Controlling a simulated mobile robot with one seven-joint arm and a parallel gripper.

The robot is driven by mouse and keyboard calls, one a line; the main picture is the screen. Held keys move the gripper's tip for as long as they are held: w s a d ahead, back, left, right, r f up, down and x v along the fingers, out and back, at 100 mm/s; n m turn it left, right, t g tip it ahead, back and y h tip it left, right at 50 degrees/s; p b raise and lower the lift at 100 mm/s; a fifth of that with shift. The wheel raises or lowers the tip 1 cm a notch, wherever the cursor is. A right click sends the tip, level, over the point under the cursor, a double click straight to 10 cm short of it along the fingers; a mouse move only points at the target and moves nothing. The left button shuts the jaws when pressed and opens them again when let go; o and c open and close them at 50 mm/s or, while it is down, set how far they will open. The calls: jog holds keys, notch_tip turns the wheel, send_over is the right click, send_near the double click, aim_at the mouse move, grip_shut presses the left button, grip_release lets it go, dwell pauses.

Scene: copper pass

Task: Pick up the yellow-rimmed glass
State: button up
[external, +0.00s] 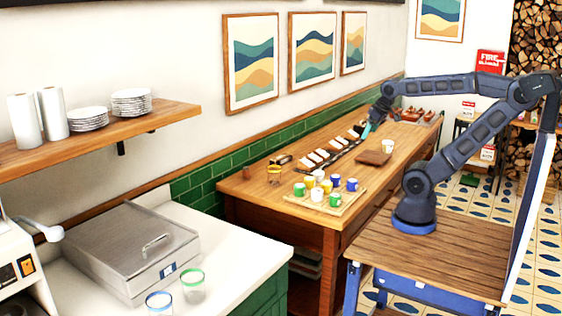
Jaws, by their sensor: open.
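A small glass with a yellow-orange rim (274,174) stands upright at the near-left part of the long wooden counter (240,188), close to the green tiles. My gripper (367,130) is farther back along the same counter, at the end of my outstretched arm. It points down with its teal fingertips near the row of food slices. It is open and well away from the yellow-rimmed glass. The gap between the fingers is too small to make out.
A tray of several coloured mugs (344,203) stands right of the glass. A dark row of slices (330,153) and a brown board (374,158) lie beyond. A blue-rimmed glass (159,303) and a green-rimmed glass (193,287) stand on the white counter (235,251).

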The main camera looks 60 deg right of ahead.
jog(key=w+m+h, duration=0.2)
jog(key=w+m, duration=0.1)
jog(key=w, duration=0.8)
jog(key=m+h, duration=0.3)
jog(key=m, duration=0.3)
send_over(274, 176)
jog(key=s, duration=0.2)
notch_tip(274, 176, down, 19)
jog(key=x, duration=1)
jog(key=shift+w+a+f, duration=0.1)
jog(key=shift+w+a, duration=0.2)
jog(key=shift+w, duration=0.05)
jog(key=c, duration=1.2)
